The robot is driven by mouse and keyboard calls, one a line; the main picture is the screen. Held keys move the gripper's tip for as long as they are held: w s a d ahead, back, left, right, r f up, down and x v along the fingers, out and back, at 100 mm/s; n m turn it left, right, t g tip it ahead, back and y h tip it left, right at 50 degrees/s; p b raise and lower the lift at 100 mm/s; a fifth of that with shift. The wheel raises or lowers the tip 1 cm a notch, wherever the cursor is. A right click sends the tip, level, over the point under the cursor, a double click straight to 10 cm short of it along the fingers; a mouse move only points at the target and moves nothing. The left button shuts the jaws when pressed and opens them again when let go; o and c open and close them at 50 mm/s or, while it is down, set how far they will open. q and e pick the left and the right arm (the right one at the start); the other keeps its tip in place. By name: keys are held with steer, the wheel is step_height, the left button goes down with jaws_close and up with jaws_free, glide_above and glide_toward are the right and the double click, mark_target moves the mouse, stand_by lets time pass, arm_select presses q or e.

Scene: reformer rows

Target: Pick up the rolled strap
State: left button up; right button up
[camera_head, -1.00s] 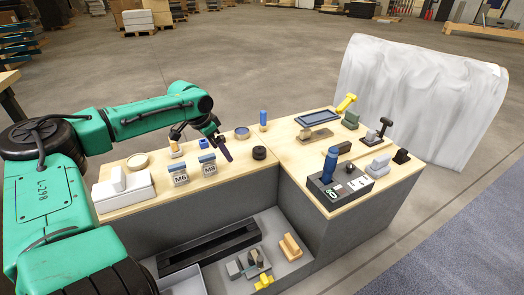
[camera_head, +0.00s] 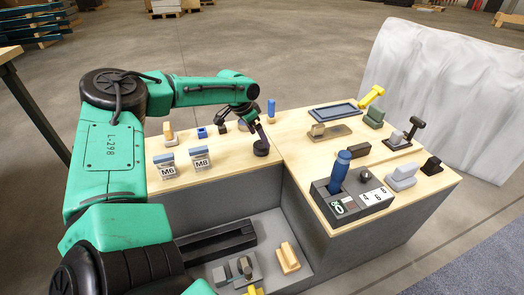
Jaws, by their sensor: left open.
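The rolled strap appears to be the small black roll (camera_head: 261,149) on the wooden bench top, close to the inner corner of the bench. My left gripper (camera_head: 257,138) reaches down to it from the upper left, with its dark fingers at the roll. The jaws are open. The fingers overlap the roll's upper side in the picture, and I cannot tell whether they touch it. My right gripper is not in view.
Boxes marked M6 (camera_head: 167,167) and M8 (camera_head: 201,158) stand left of the roll. A blue bottle (camera_head: 271,108) stands behind it. A control box (camera_head: 352,200) with a blue handle and a blue tray (camera_head: 335,113) are on the right bench section. A lower shelf (camera_head: 270,228) holds small blocks.

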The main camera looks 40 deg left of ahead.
mark_target(262, 144)
arm_select(q)
steer(key=b+x, duration=0.2)
steer(key=x, duration=0.3)
steer(key=shift+s+f+b, duration=0.1)
steer(key=shift+f+b, duration=0.2)
steer(key=shift+b, duration=0.1)
steer(key=shift+r, duration=0.1)
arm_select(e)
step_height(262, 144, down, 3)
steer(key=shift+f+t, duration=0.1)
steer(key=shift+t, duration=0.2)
arm_select(q)
steer(key=c, duration=1.4)
